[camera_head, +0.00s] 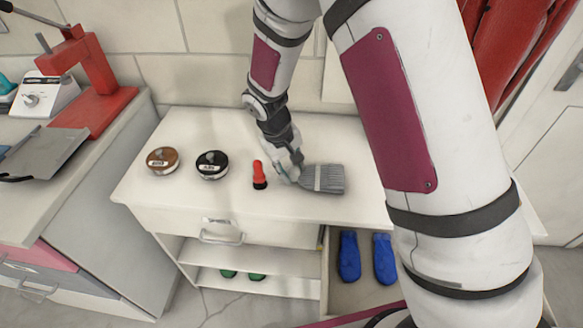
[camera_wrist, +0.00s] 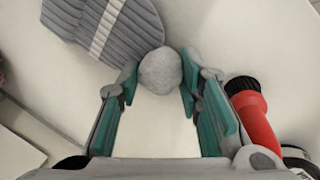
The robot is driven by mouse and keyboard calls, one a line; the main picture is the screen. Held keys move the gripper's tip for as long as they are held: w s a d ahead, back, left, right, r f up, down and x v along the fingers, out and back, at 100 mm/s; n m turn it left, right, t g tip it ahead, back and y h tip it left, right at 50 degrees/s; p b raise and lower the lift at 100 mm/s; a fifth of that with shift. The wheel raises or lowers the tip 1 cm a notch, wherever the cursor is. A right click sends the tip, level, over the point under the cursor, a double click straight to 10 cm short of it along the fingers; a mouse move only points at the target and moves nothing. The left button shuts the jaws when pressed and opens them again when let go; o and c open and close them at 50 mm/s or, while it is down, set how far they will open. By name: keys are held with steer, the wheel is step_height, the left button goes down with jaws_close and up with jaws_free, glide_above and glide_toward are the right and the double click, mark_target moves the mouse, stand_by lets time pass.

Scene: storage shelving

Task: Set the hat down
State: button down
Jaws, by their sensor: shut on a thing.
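The hat (camera_head: 325,178) is a grey ribbed knit cap with a paler band and a round grey pompom. It lies flat over the white cabinet top in the head view; whether it touches the surface I cannot tell. My gripper (camera_head: 290,172) is at its left end. In the wrist view the hat's ribbed body (camera_wrist: 105,28) is at the upper left, and the teal-padded fingers of my gripper (camera_wrist: 158,80) are shut on the pompom. My arm hides part of the cabinet top at the right in the head view.
A red and black brush-like item (camera_head: 259,175) stands just left of my gripper. A black-lidded tin (camera_head: 212,165) and a brown-lidded tin (camera_head: 162,160) are further left. Below, an open drawer holds blue footwear (camera_head: 349,257). The cabinet top behind the tins is clear.

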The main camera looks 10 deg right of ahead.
steer(key=shift+f, duration=0.25)
steer(key=c, duration=1.1)
jaws_free()
steer(key=s+d+r, duration=0.1)
steer(key=s+r, duration=0.2)
steer(key=r, duration=0.6)
steer(key=s+r, duration=0.2)
steer(key=r, duration=0.8)
steer(key=s+d+r+m+y, duration=0.1)
steer(key=s+d+r, duration=0.1)
steer(key=s, duration=0.6)
steer(key=s+d+r+m+t, duration=0.1)
steer(key=s+d+r, duration=0.1)
steer(key=s, duration=0.6)
steer(key=s+d+r+m+t+y, duration=0.1)
steer(key=s+d+r, duration=0.2)
steer(key=s, duration=0.5)
steer(key=shift+s+r+y, duration=0.15)
steer(key=shift+r+y, duration=0.15)
steer(key=shift+r, duration=0.35)
